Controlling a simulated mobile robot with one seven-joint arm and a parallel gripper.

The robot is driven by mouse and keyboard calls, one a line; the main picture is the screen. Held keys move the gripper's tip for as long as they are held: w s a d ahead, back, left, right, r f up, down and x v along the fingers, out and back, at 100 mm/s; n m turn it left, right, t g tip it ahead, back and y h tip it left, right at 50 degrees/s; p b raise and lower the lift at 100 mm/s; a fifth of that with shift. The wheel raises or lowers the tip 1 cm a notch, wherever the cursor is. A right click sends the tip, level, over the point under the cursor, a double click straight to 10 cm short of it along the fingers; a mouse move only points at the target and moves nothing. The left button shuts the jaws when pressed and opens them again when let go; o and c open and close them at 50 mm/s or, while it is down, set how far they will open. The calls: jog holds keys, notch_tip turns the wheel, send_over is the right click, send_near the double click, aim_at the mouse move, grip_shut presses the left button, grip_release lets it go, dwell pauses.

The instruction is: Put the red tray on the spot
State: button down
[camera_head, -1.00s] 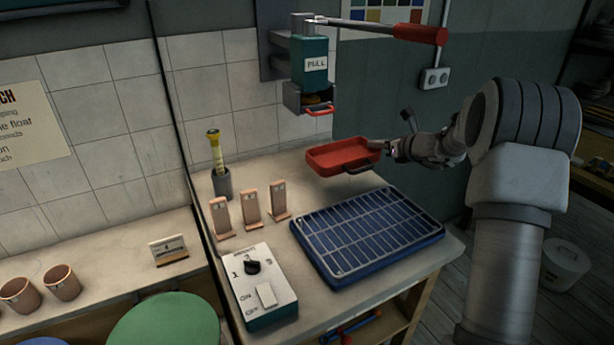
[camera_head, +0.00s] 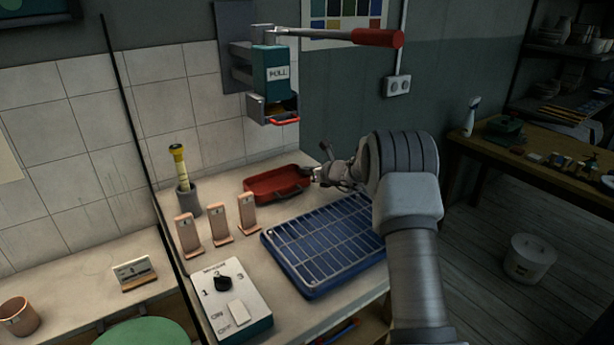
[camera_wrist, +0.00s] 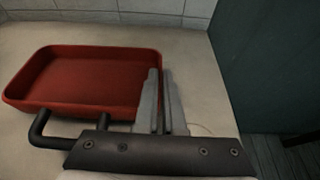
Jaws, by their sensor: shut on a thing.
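The red tray (camera_head: 277,183) is a shallow rectangular pan with a dark handle, level at the back of the worktop, below the wall press. It also shows in the wrist view (camera_wrist: 85,80), upright and empty. My gripper (camera_head: 308,175) is at the tray's right end; in the wrist view its grey fingers (camera_wrist: 163,100) are closed at the tray's right wall. The tray is on or very close to the worktop; I cannot tell whether it touches. A faint curved line shows on the worktop right of the fingers; no clear spot marking is visible.
A teal wall press (camera_head: 274,75) with a red-handled lever hangs above the tray. A blue rack (camera_head: 325,245) lies in front of it. Several upright clay pieces (camera_head: 219,225), a grey holder (camera_head: 188,200) and a switch box (camera_head: 232,300) stand left.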

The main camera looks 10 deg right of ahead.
jog(key=shift+f, duration=0.5)
jog(key=shift+f, duration=0.2)
jog(key=c, duration=1)
grip_release()
jog(key=shift+r, duration=0.1)
